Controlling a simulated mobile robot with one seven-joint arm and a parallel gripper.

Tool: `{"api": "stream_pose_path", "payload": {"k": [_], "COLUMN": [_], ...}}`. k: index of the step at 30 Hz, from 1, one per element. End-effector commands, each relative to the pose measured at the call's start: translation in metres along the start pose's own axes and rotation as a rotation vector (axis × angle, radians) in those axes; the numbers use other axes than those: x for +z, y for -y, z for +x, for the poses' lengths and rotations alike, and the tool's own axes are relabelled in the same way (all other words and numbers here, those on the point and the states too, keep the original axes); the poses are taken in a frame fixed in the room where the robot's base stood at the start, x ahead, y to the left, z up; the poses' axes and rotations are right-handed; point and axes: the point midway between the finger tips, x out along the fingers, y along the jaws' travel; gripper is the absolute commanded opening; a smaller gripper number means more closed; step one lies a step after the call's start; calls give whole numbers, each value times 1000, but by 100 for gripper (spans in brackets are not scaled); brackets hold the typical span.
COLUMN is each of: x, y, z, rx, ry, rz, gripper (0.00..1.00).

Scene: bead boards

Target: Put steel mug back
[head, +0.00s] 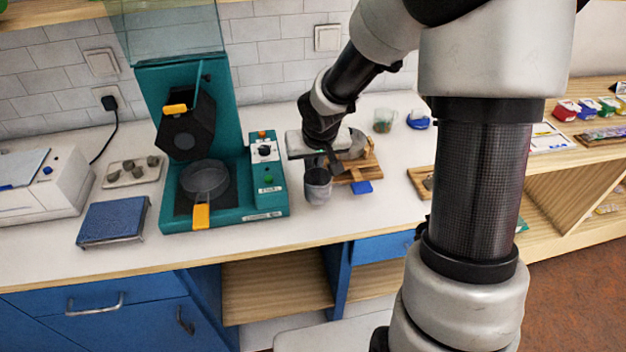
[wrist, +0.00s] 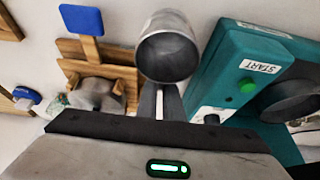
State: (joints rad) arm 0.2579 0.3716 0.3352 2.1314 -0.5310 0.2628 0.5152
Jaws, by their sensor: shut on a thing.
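The steel mug (head: 318,187) is a grey metal cup just in front of the wooden stand and to the right of the teal machine. In the wrist view the mug (wrist: 168,50) shows its open mouth at the fingertips. My gripper (head: 325,168) is shut on the mug; its fingers (wrist: 160,100) meet at the mug's near side. I cannot tell whether the mug's base touches the counter. The wooden stand (head: 366,167) is partly hidden behind my gripper; it also shows in the wrist view (wrist: 123,72), with a round metal thing on it.
The teal machine (head: 225,213), with a green button, stands close to the mug's left. A blue paddle (head: 362,187) lies at the stand's front. A clear cup (head: 384,121) and a blue item (head: 418,121) stand behind. The counter's front strip (head: 340,222) is clear.

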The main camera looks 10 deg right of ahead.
Motion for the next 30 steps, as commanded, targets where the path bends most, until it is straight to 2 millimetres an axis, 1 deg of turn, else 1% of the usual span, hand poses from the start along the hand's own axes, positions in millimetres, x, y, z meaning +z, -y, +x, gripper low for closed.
{"api": "stream_pose_path", "payload": {"k": [3, 7, 14, 18, 19, 20, 30], "x": [8, 15, 14, 16, 16, 15, 14], "y": [1, 1, 0, 0, 0, 0, 0], "z": [16, 32, 31, 35, 35, 34, 30], "rx": [-1, -1, 0, 0, 0, 0, 0], "ry": [2, 1, 0, 0, 0, 0, 0], "rz": [-2, -3, 0, -1, -1, -1, 0], "gripper": [0, 0, 0, 0, 8, 13, 14]}}
